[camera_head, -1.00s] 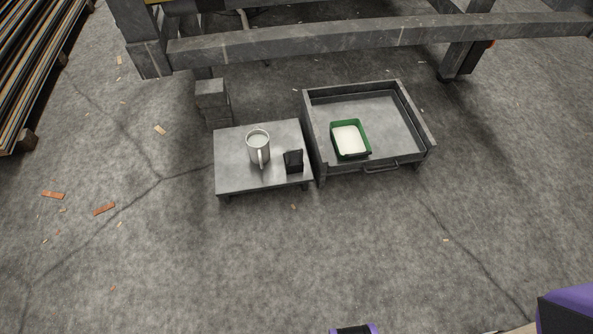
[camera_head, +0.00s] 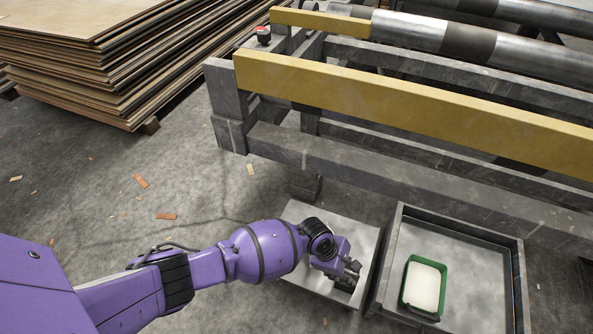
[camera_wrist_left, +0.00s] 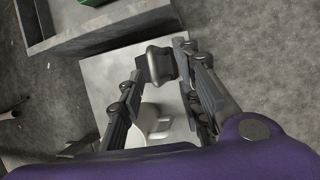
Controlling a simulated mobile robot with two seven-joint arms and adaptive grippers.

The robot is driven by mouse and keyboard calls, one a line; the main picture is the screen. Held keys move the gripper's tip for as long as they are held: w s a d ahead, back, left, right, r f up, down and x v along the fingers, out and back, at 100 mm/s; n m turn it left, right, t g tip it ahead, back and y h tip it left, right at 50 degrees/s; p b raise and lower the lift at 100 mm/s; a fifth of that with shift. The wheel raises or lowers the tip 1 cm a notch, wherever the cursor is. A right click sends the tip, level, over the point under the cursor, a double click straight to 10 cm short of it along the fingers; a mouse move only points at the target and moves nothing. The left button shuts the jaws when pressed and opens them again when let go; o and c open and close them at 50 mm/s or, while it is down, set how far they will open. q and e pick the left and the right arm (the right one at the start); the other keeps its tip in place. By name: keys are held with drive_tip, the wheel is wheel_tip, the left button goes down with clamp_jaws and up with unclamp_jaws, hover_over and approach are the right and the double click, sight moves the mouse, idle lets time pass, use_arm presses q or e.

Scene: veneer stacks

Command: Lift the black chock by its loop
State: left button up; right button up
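The black chock (camera_wrist_left: 161,64) shows in the left wrist view on the low grey table (camera_wrist_left: 103,72), between or just beyond the fingertips of my left gripper (camera_wrist_left: 162,55). The fingers are spread, one on each side of it; I cannot tell if they touch it. Its loop is not clear. In the head view my left gripper (camera_head: 345,268) is over the right part of the table (camera_head: 362,233), and I cannot make out the chock behind it. My right gripper is not in view.
A white mug (camera_wrist_left: 142,127) stands on the table close to the left gripper's fingers. A grey open drawer-like tray (camera_head: 395,262) beside the table holds a green container (camera_head: 408,297) with white contents. A machine frame with a yellow beam (camera_head: 400,103) runs behind. Veneer stacks (camera_head: 90,62) are at far left.

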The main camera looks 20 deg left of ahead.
sight(351, 271)
use_arm(q)
drive_tip(key=b+x, duration=0.2)
drive_tip(key=x, duration=0.1)
drive_tip(key=w+b+x, duration=0.1)
drive_tip(key=b+x, duration=0.1)
drive_tip(key=x, duration=0.1)
drive_tip(key=shift+w+d, duration=0.1)
drive_tip(key=shift+w, duration=0.05)
drive_tip(key=shift+w+d, duration=0.1)
drive_tip(key=shift+r, duration=0.1)
clamp_jaws()
